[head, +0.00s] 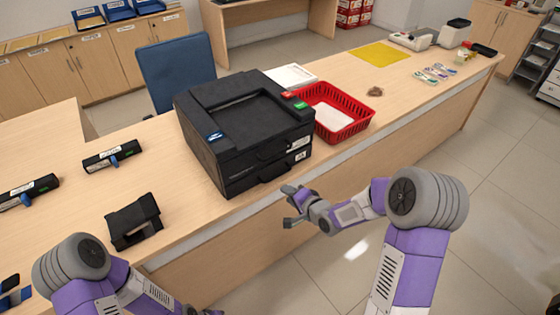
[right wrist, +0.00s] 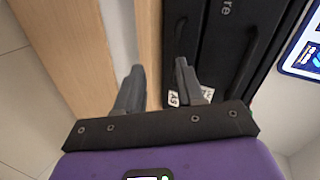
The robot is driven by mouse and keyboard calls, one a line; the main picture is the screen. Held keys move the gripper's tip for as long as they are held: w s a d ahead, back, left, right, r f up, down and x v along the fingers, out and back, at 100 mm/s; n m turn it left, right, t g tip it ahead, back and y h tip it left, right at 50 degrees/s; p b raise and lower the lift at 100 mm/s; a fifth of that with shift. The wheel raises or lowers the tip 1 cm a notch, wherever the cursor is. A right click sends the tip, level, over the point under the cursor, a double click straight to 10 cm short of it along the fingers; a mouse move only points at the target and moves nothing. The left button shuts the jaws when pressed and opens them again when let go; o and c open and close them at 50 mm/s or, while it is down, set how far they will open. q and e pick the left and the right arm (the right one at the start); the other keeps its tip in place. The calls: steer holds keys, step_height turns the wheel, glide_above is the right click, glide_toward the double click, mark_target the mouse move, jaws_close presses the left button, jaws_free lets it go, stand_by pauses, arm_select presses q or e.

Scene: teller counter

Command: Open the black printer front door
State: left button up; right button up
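The black printer (head: 240,130) stands on the teller counter with its front facing my right arm. Its front door (head: 265,174) looks closed and has a dark handle low on it. My right gripper (head: 287,208) is just in front of the printer's lower front, apart from it and empty. In the right wrist view its two fingers (right wrist: 158,80) are spread, with the counter edge beyond them and the printer front (right wrist: 215,45) to the right. My left arm comes in at the lower left, and its gripper fingers cannot be made out.
A red basket (head: 345,125) with white paper stands close to the printer's right side. A black stand (head: 133,222) sits left of the printer on the counter (head: 190,220). A blue chair (head: 175,70) is behind. The floor in front of the counter is clear.

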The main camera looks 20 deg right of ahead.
mark_target(279, 153)
steer(key=w+d+r+m+t+y+b, duration=0.1)
steer(key=w+d+r+m+t, duration=0.15)
steer(key=r, duration=0.75)
steer(key=shift+t, duration=0.25)
steer(key=b+x, duration=0.2)
steer(key=x, duration=0.6)
steer(key=shift+w, duration=0.15)
steer(key=shift+c, duration=0.3)
jaws_close()
